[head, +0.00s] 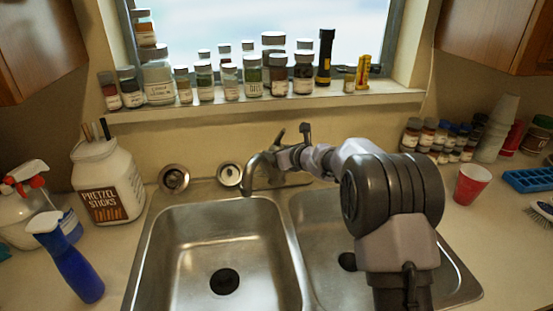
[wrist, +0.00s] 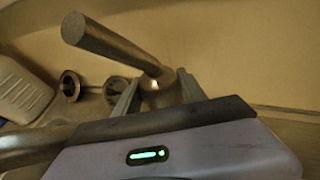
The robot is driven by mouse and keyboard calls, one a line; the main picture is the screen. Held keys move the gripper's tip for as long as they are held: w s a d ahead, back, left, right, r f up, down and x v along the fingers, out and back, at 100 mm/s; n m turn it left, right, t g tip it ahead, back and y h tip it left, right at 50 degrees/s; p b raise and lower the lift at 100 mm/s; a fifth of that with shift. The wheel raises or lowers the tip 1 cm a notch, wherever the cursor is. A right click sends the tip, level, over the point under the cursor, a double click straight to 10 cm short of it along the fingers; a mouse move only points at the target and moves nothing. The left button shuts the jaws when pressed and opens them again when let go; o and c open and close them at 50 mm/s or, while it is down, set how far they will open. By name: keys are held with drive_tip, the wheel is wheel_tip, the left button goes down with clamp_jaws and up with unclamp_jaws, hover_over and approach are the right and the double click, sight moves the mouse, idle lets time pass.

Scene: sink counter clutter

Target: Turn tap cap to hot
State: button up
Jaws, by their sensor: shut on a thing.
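The tap (head: 249,172) is a metal faucet at the back of the sink, its spout curving over the left basin. In the wrist view, the tap cap (wrist: 160,92) is a rounded metal body with a thick lever (wrist: 112,42) pointing to the upper left. My gripper (wrist: 156,92) has one finger on each side of the cap and is shut on it. In the head view my gripper (head: 284,155) is at the tap from the right, small and partly hidden by my arm. The cap's exact contact with the fingers is hard to see there.
The left basin (head: 200,225) is empty; my arm covers much of the right basin (head: 315,215). A pretzel jar (head: 108,185) and a blue spray bottle (head: 72,265) stand left. Several jars line the windowsill (head: 230,108). A red cup (head: 470,186) stands right.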

drive_tip(key=o, duration=1.1)
drive_tip(key=p+v, duration=0.2)
drive_tip(key=v, duration=1.5)
drive_tip(key=shift+s+d+r, duration=0.15)
